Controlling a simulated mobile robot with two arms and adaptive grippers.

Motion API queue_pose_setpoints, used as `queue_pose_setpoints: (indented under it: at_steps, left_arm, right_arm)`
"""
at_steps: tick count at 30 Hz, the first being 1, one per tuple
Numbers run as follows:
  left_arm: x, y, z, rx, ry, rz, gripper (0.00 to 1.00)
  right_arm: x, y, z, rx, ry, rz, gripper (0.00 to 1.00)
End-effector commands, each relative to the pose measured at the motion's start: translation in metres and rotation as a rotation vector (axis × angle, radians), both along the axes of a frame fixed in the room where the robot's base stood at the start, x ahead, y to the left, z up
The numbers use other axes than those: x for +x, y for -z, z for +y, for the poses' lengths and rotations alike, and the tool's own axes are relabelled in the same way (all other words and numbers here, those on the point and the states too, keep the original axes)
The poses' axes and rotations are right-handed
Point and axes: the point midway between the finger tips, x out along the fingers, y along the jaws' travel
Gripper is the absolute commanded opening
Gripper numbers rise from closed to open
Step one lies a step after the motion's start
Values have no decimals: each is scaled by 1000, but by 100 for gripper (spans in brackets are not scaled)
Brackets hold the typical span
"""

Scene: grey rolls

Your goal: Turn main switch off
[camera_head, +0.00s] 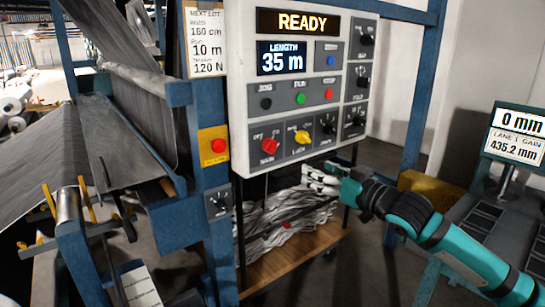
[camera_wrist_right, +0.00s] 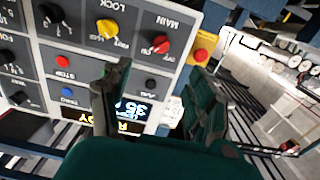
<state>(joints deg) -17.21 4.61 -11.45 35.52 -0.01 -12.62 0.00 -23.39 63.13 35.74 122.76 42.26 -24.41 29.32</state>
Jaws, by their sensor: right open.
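The main switch is a red rotary knob (camera_head: 269,146) labelled MAIN, at the lower left of the grey control panel (camera_head: 240,100). Its handle looks slanted toward the upper right; I cannot tell its exact setting. In the right wrist view, which is upside down, the red knob (camera_wrist_right: 161,43) shows beyond the fingers. My right gripper (camera_head: 310,178) is open and empty, below and to the right of the knob, apart from it. Its two dark fingers (camera_wrist_right: 162,75) stand apart in the right wrist view. My left gripper is not in view.
A yellow LOCK knob (camera_head: 302,137) sits just right of the red one, with black knobs further right. A red button on a yellow plate (camera_head: 218,146) is on the blue post to the left. A wooden shelf (camera_head: 300,257) holds grey material below. The display reads READY.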

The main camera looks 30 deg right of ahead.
Motion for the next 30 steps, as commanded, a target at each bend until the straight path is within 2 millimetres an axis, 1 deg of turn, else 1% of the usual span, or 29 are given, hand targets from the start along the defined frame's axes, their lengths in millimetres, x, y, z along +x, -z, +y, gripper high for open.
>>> queue_pose_setpoints:
  at_steps: [2, 5, 8, 18, 26, 30]
  left_arm:
    - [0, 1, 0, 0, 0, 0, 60]
    - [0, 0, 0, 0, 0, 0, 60]
    - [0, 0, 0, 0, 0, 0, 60]
    - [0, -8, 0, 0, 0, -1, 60]
    - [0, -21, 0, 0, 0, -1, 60]
    - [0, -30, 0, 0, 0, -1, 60]
  right_arm:
    - [0, -5, 7, -4, -14, -6, 60]
    - [6, -7, 8, -2, -15, -9, 60]
    - [16, -8, 8, -3, -15, -10, 60]
    - [57, -9, 10, -3, -12, -10, 60]
    - [89, -11, 13, -2, -13, -11, 60]
    - [111, -11, 14, 1, -12, -10, 60]
